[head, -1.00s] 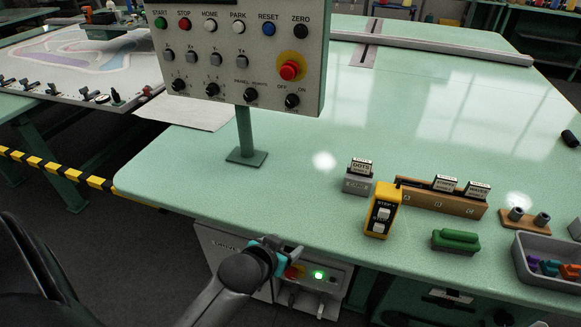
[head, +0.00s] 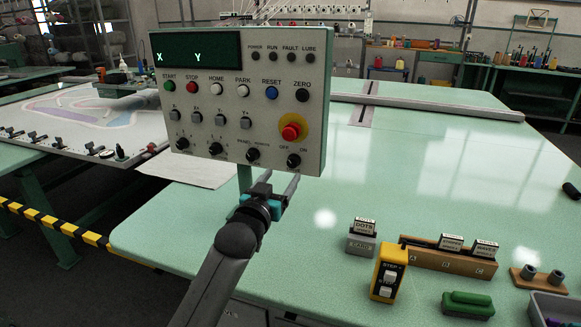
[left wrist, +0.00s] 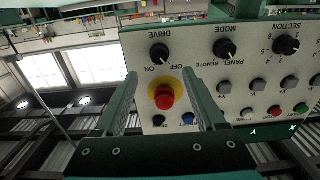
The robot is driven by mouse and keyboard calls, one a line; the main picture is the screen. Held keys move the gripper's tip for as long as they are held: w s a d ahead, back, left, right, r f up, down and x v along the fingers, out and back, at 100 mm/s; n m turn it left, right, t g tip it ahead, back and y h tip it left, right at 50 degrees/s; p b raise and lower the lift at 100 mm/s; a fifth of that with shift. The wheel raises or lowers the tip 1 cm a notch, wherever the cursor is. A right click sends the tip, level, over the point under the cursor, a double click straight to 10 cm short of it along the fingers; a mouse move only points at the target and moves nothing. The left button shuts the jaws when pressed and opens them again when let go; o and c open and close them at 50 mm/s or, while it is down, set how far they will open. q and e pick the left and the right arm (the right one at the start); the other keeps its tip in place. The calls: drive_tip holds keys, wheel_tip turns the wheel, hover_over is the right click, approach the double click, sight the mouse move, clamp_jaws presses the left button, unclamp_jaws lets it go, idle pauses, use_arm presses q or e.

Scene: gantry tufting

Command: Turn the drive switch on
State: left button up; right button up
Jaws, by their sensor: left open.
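The drive switch (head: 293,161) is a black knob at the lower right of the control panel (head: 325,100), between OFF and ON labels. In the left wrist view the picture is upside down, and the drive switch (left wrist: 160,53) shows beyond the fingertips under the word DRIVE. I cannot tell surely which label its pointer faces. My left gripper (head: 279,180) is open and empty, just below the panel's lower edge near the switch. Its two fingers (left wrist: 165,82) frame the red emergency button (left wrist: 165,97) in the wrist view, apart from the switch.
The red emergency button (head: 291,131) on its yellow ring sits just above the switch. Other black knobs (head: 253,154) are to its left.

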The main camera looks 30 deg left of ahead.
sight(292, 163)
use_arm(q)
drive_tip(key=b+x, duration=0.1)
drive_tip(key=x, duration=0.6)
drive_tip(key=shift+w, duration=0.25)
drive_tip(key=shift+c, duration=0.4)
clamp_jaws()
